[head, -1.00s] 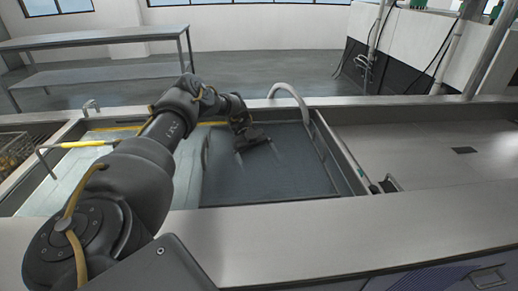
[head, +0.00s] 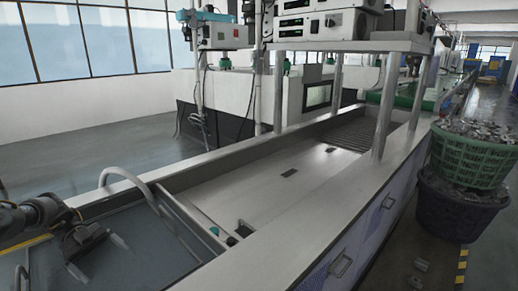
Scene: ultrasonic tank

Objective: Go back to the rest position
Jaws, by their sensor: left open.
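My left gripper (head: 97,256) shows at the lower left of the head view, with its arm coming in from the left edge. Its two fingers are spread apart with nothing between them. It is over the dark water-filled tank (head: 140,262); I cannot tell whether the fingertips touch the water. My right gripper is not in view.
A curved pipe (head: 127,178) rises from the tank's back rim. A flat metal drain board (head: 270,185) lies right of the tank, with a shelf of instruments (head: 350,45) beyond. A green basket (head: 470,155) of metal parts sits on a dark basket (head: 455,210) at the right.

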